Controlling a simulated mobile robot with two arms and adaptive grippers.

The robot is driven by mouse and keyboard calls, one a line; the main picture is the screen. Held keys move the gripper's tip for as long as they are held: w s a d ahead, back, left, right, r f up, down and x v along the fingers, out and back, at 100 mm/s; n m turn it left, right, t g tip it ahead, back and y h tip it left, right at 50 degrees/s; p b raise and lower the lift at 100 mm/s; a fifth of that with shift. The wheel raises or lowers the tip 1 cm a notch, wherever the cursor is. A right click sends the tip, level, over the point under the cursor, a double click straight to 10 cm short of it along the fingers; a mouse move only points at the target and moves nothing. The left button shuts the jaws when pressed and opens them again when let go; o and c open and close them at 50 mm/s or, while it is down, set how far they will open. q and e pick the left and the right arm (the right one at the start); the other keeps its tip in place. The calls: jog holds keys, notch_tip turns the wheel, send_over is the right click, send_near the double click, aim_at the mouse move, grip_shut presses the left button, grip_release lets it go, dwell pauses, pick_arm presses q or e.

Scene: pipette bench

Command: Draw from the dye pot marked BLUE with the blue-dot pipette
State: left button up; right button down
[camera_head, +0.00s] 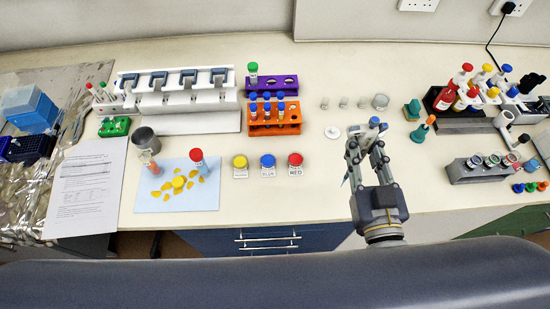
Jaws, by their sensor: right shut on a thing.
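The dye pot marked BLUE (267,160) stands on the bench between a yellow pot (240,161) and a red pot (295,159), each with a label card in front. My right gripper (367,145) is shut on what appears to be the blue-dot pipette (374,121). Its blue-topped end shows above the fingers, and a thin tip seems to show at their lower left; the rest is hidden by the fingers. The gripper is to the right of the pots, well apart from them. My left gripper is not in view.
A white disc (332,132) and several small clear cups lie behind and left of the gripper. An orange rack (274,121) stands behind the pots. A blue mat (150,203) with yellow pieces lies left. Bench between pots and gripper is clear.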

jog(key=shift+d, duration=0.2)
jog(key=shift+w, duration=0.15)
pick_arm(q)
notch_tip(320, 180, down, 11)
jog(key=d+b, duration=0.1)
jog(key=b, duration=0.9)
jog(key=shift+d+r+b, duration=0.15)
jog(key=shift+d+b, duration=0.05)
jog(key=shift+b, duration=0.2)
pick_arm(e)
jog(key=w+a+n+y, duration=0.2)
jog(key=w+a, duration=0.3)
jog(key=a, duration=0.4)
jog(key=w+a+n+g+y, duration=0.1)
jog(key=w+a+n+y, duration=0.2)
jog(key=a, duration=0.6)
jog(key=w+y, duration=0.2)
jog(key=shift+w+a+f+g+y, duration=0.25)
jog(key=shift+w+f+g+y, duration=0.05)
jog(key=shift+w+f, duration=0.1)
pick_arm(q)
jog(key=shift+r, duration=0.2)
pick_arm(e)
jog(key=shift+f, duration=0.25)
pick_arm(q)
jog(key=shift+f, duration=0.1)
pick_arm(e)
jog(key=shift+f, duration=0.15)
